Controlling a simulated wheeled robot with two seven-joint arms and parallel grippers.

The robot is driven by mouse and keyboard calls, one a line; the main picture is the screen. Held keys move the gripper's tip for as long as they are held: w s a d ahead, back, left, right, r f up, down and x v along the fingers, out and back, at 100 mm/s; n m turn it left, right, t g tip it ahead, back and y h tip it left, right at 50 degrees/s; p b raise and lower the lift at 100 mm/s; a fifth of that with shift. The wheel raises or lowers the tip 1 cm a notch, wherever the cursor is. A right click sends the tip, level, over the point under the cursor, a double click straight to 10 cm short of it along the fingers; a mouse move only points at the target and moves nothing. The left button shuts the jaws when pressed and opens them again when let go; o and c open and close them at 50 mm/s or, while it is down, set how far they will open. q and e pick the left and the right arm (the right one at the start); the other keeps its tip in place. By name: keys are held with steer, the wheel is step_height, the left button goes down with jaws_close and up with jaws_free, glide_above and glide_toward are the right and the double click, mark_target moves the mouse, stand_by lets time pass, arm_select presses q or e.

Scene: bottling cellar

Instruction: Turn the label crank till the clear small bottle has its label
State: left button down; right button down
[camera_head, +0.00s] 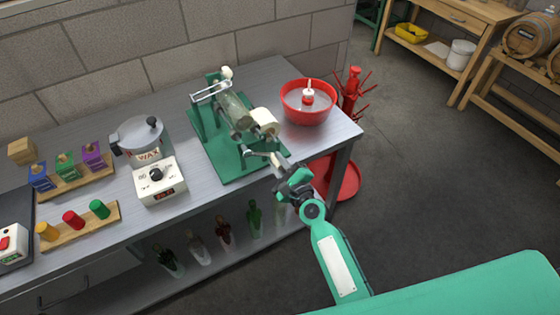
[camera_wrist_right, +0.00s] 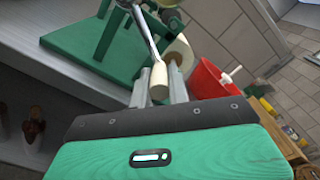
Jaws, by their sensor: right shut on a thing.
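The green label machine (camera_head: 215,152) stands on the metal bench, with a clear small bottle (camera_head: 236,108) lying across its rollers. I see no label on the part of the glass that shows. A cream label roll (camera_head: 264,122) sits at its right end. The label crank (camera_head: 257,153) points toward the bench's front edge. My right gripper (camera_head: 281,171) is at the crank's outer end. In the right wrist view the pale crank handle (camera_wrist_right: 159,80) stands between the fingers of my right gripper (camera_wrist_right: 159,92), which is shut on it. My left gripper is out of view.
A red basin (camera_head: 307,101) and a red bottle tree (camera_head: 352,95) are to the right of the machine. A wax pot (camera_head: 138,137) and a white control box (camera_head: 160,181) are to its left. Several bottles stand on the shelf below.

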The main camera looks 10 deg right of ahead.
steer(key=shift+a+f, duration=0.1)
steer(key=shift+f, duration=0.05)
stand_by(0.4)
steer(key=c, duration=1.3)
jaws_free()
steer(key=shift+c, duration=0.2)
steer(key=b+v, duration=0.3)
steer(key=v, duration=1.1)
